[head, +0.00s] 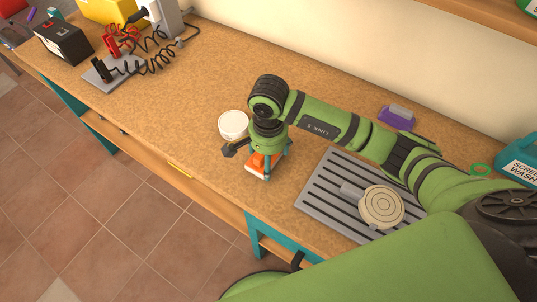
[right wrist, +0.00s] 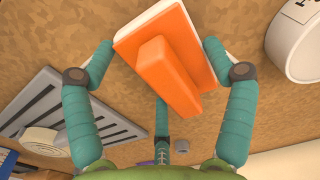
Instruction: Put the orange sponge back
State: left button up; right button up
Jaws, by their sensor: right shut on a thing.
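The orange sponge (head: 257,164) has a white underside and shows under my right gripper near the front edge of the wooden worktop (head: 190,110). My right gripper (head: 266,160) points down over it. In the right wrist view the orange sponge (right wrist: 165,65) sits between the teal fingers of my right gripper (right wrist: 160,62), which are shut on it, one on each side. I cannot tell whether the sponge rests on the worktop or is just above it. My left gripper is not in view.
A white round tub (head: 233,124) stands close beside my right gripper. A grey slatted tray (head: 318,195) with a beige round object (head: 381,207) lies to the right. A purple block (head: 396,117) is behind it.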

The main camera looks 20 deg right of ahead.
jog(key=shift+f, duration=0.2)
jog(key=o, duration=0.9)
jog(key=shift+r, duration=0.1)
jog(key=shift+c, duration=0.2)
jog(key=shift+r, duration=0.55)
notch_tip(320, 180, up, 11)
jog(key=b, duration=0.2)
jog(key=shift+r, duration=0.15)
jog(key=shift+s, duration=0.1)
